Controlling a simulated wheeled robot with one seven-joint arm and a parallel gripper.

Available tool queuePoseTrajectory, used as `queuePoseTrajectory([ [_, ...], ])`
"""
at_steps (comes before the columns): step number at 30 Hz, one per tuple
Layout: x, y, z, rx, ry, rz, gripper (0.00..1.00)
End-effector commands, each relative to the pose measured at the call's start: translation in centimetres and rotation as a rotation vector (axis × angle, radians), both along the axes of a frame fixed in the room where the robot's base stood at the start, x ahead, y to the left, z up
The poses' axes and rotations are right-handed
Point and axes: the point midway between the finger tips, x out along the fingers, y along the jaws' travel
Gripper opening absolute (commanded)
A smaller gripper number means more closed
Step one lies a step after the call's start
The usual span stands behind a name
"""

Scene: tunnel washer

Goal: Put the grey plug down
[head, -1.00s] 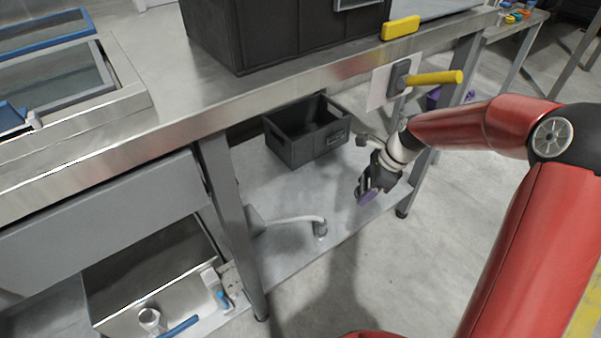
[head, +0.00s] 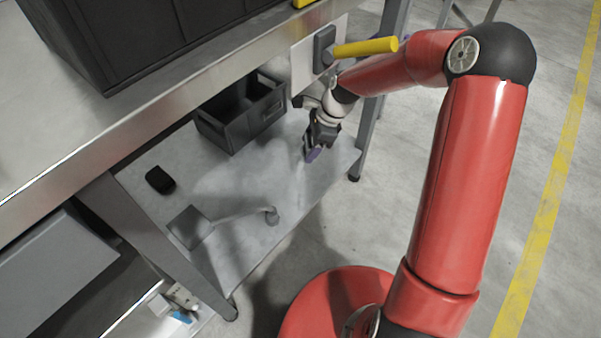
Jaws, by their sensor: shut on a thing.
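My gripper (head: 314,143) points down over the right part of the low shelf (head: 325,186) under the steel table. It is shut on a small purplish-grey piece (head: 313,154), which I take to be the grey plug. Only its lower end shows below the fingers; the rest is hidden. I cannot tell whether it touches the shelf.
A black open crate (head: 238,115) stands behind, left of my gripper. A grey bent pipe on a square plate (head: 190,227) and a small black object (head: 160,180) lie further left. A yellow-handled lever (head: 365,47) juts from the table edge above. Shelf between is clear.

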Motion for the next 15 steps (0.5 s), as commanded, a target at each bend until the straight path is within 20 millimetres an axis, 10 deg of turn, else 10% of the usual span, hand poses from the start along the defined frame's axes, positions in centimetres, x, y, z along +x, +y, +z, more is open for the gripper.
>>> queuePoseTrajectory([
  [9, -0.1, 0.0, -8.6, 0.002, 0.004, -0.001, 0.04],
  [15, 0.0, 0.0, -10.9, 0.001, 0.001, -0.001, 0.04],
])
